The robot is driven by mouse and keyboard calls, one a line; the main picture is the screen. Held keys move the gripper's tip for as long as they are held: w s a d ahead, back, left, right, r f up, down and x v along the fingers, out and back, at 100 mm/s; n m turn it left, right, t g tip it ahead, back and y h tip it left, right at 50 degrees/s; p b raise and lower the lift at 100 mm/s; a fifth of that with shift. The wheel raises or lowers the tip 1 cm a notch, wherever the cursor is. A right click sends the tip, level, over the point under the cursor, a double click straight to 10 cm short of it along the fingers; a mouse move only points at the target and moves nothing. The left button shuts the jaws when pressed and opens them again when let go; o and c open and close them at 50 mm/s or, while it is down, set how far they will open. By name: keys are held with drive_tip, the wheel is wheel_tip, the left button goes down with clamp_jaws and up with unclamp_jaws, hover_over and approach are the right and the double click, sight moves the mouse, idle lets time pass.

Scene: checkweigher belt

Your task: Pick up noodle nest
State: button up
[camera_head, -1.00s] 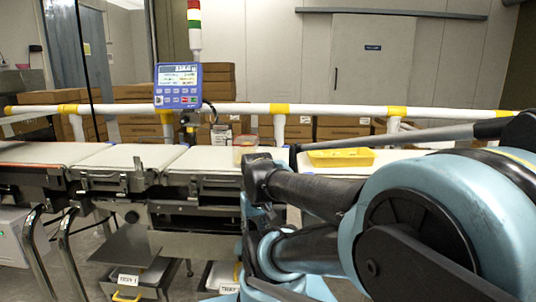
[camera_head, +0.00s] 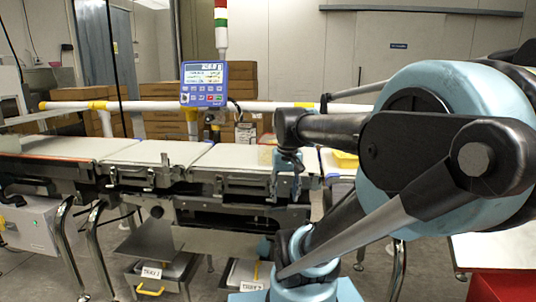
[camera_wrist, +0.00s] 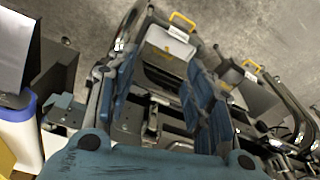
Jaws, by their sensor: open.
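I cannot make out a noodle nest for certain in either view. A small clear, yellowish item (camera_head: 265,154) sits on the belt at the right end of the middle section in the head view, partly hidden behind my arm. My gripper (camera_wrist: 160,80) shows in the wrist view with its blue fingers spread apart and nothing between them. It points down past the belt frame toward the floor.
The white belt (camera_head: 150,152) runs across the head view, with a blue display (camera_head: 204,84) behind it. A yellow tray (camera_head: 344,160) is mostly hidden by my arm. A bin with a yellow handle (camera_wrist: 182,21) is below. A red object (camera_head: 503,285) is at lower right.

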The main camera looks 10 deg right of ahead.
drive_tip(key=w+r+m, duration=0.1)
drive_tip(key=w+r, duration=1.1)
drive_tip(key=r, duration=0.2)
wheel_tip(320, 180, up, 10)
drive_tip(key=m+g, duration=0.2)
hover_over(269, 147)
drive_tip(key=w, duration=0.3)
drive_tip(key=f, duration=1.2)
drive_tip(key=shift+w+d, duration=0.2)
drive_tip(key=shift+d, duration=0.15)
drive_tip(key=shift+w+f, duration=0.2)
drive_tip(key=shift+f, duration=2.4)
drive_tip(key=c, duration=0.6)
